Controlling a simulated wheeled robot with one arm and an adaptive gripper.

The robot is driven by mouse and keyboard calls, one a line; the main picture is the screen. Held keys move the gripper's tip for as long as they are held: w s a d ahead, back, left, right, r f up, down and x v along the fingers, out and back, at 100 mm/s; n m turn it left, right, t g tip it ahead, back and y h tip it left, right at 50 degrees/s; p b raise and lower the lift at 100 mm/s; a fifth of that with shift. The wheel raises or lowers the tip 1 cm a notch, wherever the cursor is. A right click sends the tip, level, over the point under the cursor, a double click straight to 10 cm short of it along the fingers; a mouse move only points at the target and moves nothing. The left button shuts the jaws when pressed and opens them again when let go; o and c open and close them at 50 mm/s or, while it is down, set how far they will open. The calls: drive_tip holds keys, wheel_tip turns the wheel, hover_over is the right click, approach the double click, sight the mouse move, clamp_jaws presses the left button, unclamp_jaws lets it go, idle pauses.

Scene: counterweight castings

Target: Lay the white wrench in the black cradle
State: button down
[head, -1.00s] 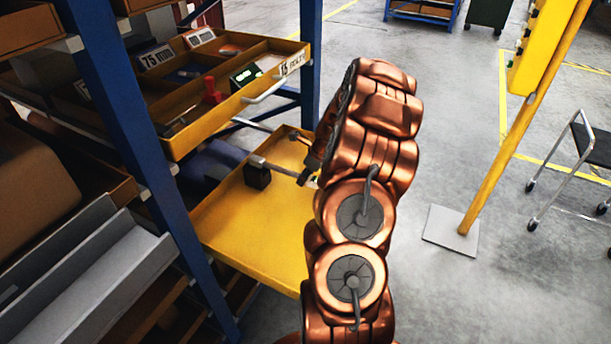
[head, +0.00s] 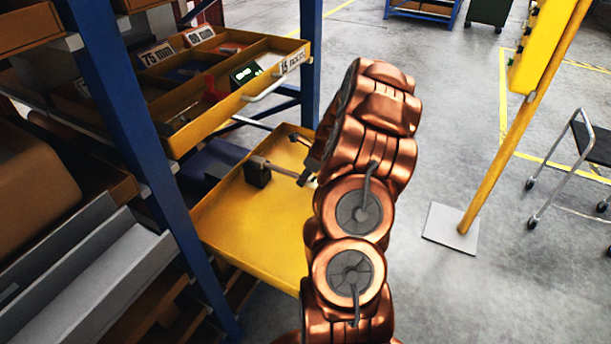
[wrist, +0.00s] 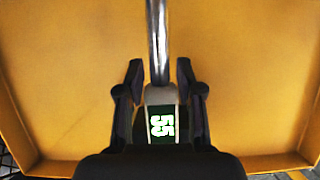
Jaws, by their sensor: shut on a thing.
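The wrench shows in the wrist view as a grey metal shaft (wrist: 158,40) with a pale end bearing a dark green "55" label (wrist: 161,124). My gripper (wrist: 159,78) has its two dark fingers on either side of that pale end and is shut on it. In the head view the wrench's shaft (head: 283,172) runs left from my gripper (head: 310,178), which is partly hidden by my arm. Its far end appears at the top of the black cradle (head: 257,177) on the yellow tray. Whether it rests there or hovers just above, I cannot tell.
The yellow tray (head: 245,225) is mostly bare in front. A small dark item (head: 298,136) stands farther back, partly behind my arm. A yellow drawer (head: 215,122) with compartments overhangs at the upper left, beside a blue rack post (head: 128,130).

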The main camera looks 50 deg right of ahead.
drive_tip(key=shift+f, duration=0.95)
idle(0.9)
drive_tip(key=c, duration=0.7)
unclamp_jaws()
drive_tip(key=shift+r+p, duration=2.95)
drive_tip(key=shift+r, duration=0.55)
